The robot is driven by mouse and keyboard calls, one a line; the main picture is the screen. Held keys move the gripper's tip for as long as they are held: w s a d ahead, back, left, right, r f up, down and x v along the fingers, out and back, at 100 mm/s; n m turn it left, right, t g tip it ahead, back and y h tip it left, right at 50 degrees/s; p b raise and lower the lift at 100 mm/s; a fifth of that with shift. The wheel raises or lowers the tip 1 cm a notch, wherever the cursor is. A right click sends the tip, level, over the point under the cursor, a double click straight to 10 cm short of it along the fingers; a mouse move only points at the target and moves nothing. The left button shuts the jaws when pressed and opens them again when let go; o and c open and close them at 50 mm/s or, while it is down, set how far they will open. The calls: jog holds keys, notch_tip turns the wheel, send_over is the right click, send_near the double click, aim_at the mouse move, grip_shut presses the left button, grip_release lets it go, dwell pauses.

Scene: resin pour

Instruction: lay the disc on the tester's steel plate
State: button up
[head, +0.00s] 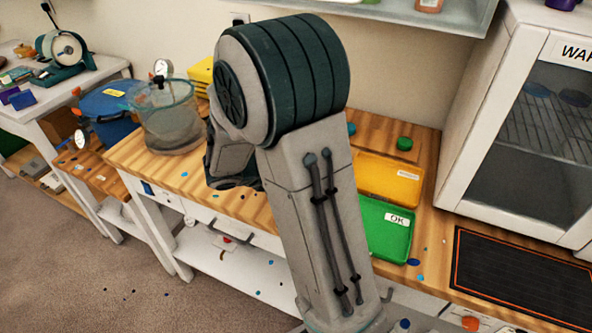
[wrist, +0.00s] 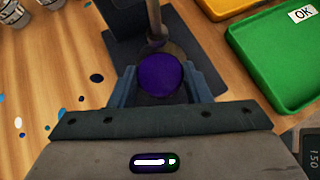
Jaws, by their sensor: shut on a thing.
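In the wrist view, a purple disc (wrist: 160,76) sits between the two blue-grey fingers of my gripper (wrist: 161,84), which is shut on it. Just beyond the disc is the tester (wrist: 126,42), with a dark base and an upright rod. A round, dull plate (wrist: 181,51), apparently its steel plate, shows partly behind the disc. The disc overlaps the plate's near part in this view. I cannot tell whether disc and plate touch. In the head view, my arm hides the gripper, the disc and the tester.
A green tray marked OK (wrist: 278,60) lies right of the tester, with a yellow tray (head: 388,180) behind it. Several cups (wrist: 52,5) stand at the upper left of the wrist view. A dark mat (head: 520,278) lies before the warming cabinet (head: 535,130). Spots mark the bench.

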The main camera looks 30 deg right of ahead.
jog(key=d, duration=0.2)
jog(key=w+d, duration=0.1)
jog(key=shift+d+f, duration=0.3)
jog(key=shift+f, duration=0.45)
jog(key=shift+f, duration=0.1)
jog(key=shift+a+f, duration=0.1)
jog(key=shift+f, duration=0.1)
jog(key=o, duration=1)
jog(key=shift+r, duration=0.1)
jog(key=shift+o, duration=0.2)
jog(key=shift+s+r, duration=0.1)
jog(key=shift+r, duration=0.05)
